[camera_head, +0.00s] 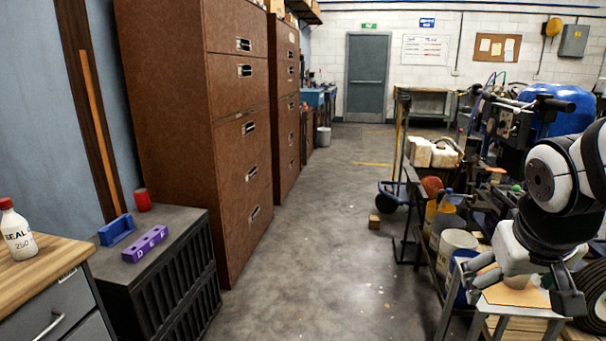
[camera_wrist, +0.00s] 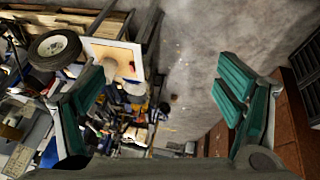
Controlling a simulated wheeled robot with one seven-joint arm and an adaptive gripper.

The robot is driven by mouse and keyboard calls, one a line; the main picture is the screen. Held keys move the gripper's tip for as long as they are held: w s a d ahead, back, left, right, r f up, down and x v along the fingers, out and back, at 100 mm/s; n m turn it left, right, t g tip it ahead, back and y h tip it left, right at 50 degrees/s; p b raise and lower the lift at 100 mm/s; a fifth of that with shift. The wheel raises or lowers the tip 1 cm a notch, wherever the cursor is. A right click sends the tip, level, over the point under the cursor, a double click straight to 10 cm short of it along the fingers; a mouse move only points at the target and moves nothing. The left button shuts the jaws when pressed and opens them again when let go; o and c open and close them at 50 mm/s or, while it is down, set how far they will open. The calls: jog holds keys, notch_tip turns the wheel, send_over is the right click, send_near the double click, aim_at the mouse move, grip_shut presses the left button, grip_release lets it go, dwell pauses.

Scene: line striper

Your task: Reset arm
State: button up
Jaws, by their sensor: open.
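My gripper (camera_head: 522,288) is at the lower right of the head view, at the end of my white and black arm. Its two fingers are spread apart with nothing between them. In the wrist view my gripper (camera_wrist: 160,105) shows teal finger pads far apart, with the grey floor (camera_wrist: 190,70) and cluttered equipment behind the gap. In the head view it is above or in front of a small grey stand (camera_head: 470,290); I cannot tell whether they touch.
Brown cabinets (camera_head: 240,130) line the left. A dark crate (camera_head: 165,290) holds a purple block (camera_head: 145,243), a blue block (camera_head: 117,230) and a red can (camera_head: 142,200). A white bottle (camera_head: 15,232) stands on a wooden-topped drawer unit (camera_head: 40,262). The middle aisle is clear to the door (camera_head: 367,80).

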jog(key=s+a+n+g+y, duration=0.1)
jog(key=s+a+g+y, duration=0.1)
jog(key=s+a, duration=0.55)
jog(key=s+a+n+g+y, duration=0.1)
jog(key=s+a, duration=0.4)
jog(key=s, duration=0.6)
notch_tip(320, 180, up, 18)
jog(key=t+p, duration=0.2)
jog(key=p, duration=1.5)
jog(key=shift+s+a+r+t+p, duration=0.25)
jog(key=shift+s+t+p, duration=0.05)
jog(key=shift+s+p, duration=0.05)
